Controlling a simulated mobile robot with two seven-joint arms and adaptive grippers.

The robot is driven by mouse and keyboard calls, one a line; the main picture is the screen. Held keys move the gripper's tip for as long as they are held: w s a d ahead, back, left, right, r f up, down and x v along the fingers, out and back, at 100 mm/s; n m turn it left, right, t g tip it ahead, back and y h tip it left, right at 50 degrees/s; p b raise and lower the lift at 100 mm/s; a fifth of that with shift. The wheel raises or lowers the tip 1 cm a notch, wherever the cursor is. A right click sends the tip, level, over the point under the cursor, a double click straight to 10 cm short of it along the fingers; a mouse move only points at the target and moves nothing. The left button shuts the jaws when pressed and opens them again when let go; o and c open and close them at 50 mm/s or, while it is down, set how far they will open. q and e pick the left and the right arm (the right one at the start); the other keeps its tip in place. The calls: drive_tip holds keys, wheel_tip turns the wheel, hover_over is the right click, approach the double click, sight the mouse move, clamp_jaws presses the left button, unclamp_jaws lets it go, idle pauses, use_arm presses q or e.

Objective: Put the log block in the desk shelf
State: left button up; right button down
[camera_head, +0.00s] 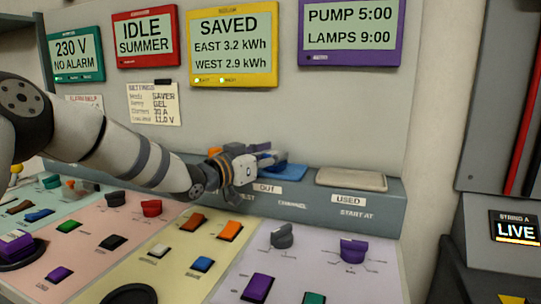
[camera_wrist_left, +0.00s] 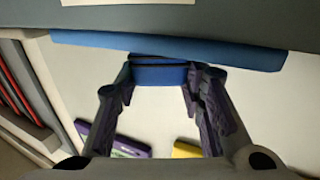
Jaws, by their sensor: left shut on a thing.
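My left gripper (camera_head: 268,160) reaches in from the left to the grey desk shelf (camera_head: 375,212) at the back of the console. In the left wrist view its two fingers are shut on a blue block with a dark band (camera_wrist_left: 160,75), which I take to be the log block. The block is beside the edge of a blue pad (camera_wrist_left: 170,48), which also shows in the head view (camera_head: 290,172) behind the "OUT" label. I cannot tell whether block and pad touch. In the head view the fingers mostly hide the block. My right gripper is not in view.
A beige pad (camera_head: 351,179) marked "USED" lies empty on the shelf to the right. An orange item (camera_head: 214,152) shows partly behind my left wrist. The sloping panel in front carries several knobs and switches, including a purple knob (camera_head: 353,249). Display screens hang on the wall behind.

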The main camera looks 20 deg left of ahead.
use_arm(q)
drive_tip(key=o, duration=1.3)
drive_tip(key=shift+f, duration=0.2)
drive_tip(key=shift+c, duration=0.2)
drive_tip(key=shift+r, duration=0.25)
drive_tip(key=p+v, duration=0.2)
drive_tip(key=v, duration=1)
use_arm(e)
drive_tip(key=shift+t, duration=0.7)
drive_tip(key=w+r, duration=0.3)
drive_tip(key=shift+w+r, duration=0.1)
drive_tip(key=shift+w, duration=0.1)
use_arm(q)
drive_tip(key=shift+f, duration=0.1)
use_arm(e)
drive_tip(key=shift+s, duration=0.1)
